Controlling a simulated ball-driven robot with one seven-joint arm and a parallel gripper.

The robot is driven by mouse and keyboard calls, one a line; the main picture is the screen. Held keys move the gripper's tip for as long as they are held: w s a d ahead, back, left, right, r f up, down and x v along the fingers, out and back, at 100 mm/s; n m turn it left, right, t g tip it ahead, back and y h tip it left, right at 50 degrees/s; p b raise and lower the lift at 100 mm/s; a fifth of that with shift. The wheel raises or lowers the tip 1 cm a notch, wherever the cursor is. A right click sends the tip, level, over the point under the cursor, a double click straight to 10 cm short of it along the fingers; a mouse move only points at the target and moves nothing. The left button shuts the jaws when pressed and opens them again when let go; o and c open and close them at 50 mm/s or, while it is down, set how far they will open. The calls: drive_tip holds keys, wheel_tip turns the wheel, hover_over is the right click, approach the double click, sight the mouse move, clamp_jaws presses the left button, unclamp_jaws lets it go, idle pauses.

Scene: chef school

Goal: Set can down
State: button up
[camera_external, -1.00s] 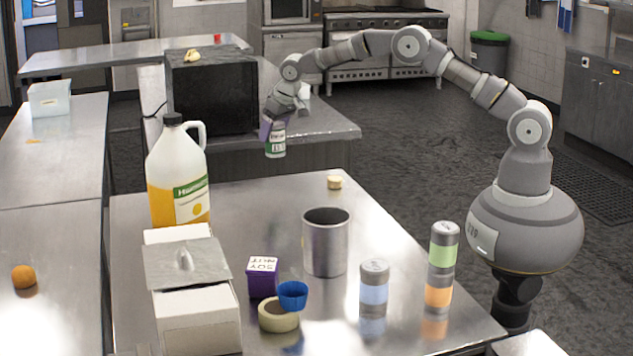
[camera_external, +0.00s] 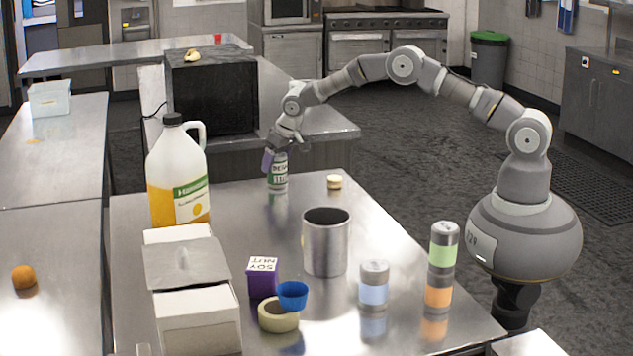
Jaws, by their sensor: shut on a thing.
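The can (camera_external: 278,178), green and white with a pale top, is upright at the far edge area of the steel table (camera_external: 235,210). Its base looks to be at or just above the tabletop; I cannot tell whether it touches. A reflection shows just below it. My gripper (camera_external: 275,160), with purple fingers, is shut on the can's upper part from above left. The fingers hide part of the can's top and left side.
A small beige piece (camera_external: 334,182) lies right of the can. A large jug (camera_external: 177,175) stands to the left, a metal pot (camera_external: 326,243) nearer the camera. A purple box (camera_external: 262,278), blue cup (camera_external: 293,295), tape roll (camera_external: 278,316) and several canisters stand in front. Table around the can is clear.

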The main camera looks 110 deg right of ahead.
drive_tip(key=o, duration=1.3)
drive_tip(key=shift+f, duration=0.1)
drive_tip(key=shift+c, duration=0.2)
drive_tip(key=p+v, duration=0.2)
drive_tip(key=v, duration=1)
